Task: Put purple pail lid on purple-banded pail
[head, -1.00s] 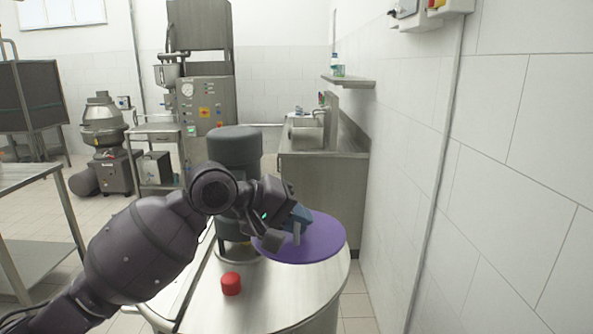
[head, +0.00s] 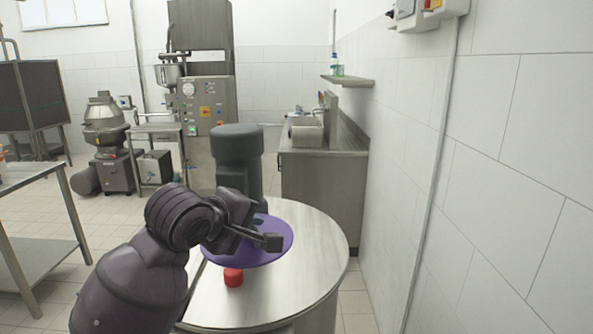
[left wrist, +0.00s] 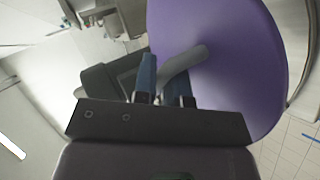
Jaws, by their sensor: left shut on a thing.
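The purple pail lid (head: 279,244) is a flat round disc held above the round metal table top, in front of the dark cylindrical machine. My left gripper (head: 258,222) is at the lid's upper face and partly hides it. In the left wrist view, the blue fingers of my left gripper (left wrist: 165,82) are shut on the grey handle of the purple lid (left wrist: 237,60). The purple-banded pail cannot be made out in any view. My right gripper is not in view.
A red knob (head: 233,277) stands on the round metal table top (head: 318,262) below the lid. The dark machine (head: 238,160) rises behind it. A metal table (head: 30,178) stands at the left. A white tiled wall (head: 490,200) closes the right side.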

